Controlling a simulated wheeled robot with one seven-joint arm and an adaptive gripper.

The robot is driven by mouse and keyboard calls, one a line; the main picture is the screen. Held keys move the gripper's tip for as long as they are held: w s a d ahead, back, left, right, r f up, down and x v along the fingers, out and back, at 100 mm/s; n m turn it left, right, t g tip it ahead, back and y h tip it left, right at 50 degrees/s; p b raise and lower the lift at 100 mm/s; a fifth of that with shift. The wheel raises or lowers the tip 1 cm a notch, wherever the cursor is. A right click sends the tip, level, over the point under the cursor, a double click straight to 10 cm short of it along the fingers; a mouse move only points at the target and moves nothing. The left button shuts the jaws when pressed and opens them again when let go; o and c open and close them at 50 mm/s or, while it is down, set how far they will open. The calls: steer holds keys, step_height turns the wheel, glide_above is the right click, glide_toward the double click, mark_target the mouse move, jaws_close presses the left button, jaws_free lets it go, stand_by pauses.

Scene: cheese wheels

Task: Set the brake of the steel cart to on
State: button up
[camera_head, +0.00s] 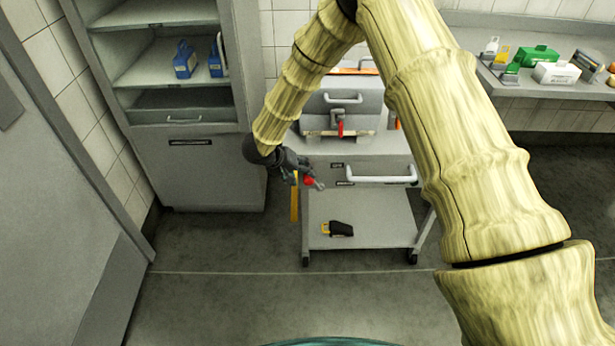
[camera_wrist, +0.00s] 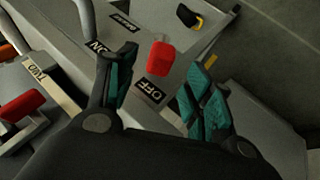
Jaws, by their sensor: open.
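The steel cart (camera_head: 375,215) stands in the middle of the head view, with a drawer, a white handle and a lower shelf. Its brake has a red knob (camera_head: 309,181) at the cart's left side. In the wrist view the red knob (camera_wrist: 160,58) is beside the OFF label (camera_wrist: 150,92); the ON label (camera_wrist: 100,46) is farther left, behind my left finger. My gripper (camera_head: 294,167) is at the cart's upper left, close to the knob. In the wrist view my gripper (camera_wrist: 160,82) is open, with the knob seen between and beyond its fingers. Contact cannot be told.
A grey cabinet (camera_head: 205,165) with blue items stands left of the cart. A red-handled device (camera_head: 340,128) sits on the cart top. A black and yellow item (camera_head: 338,229) lies on the lower shelf. A bench (camera_head: 550,90) is at right. The floor in front is clear.

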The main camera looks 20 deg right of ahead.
mark_target(306, 177)
steer(key=shift+x, duration=2.5)
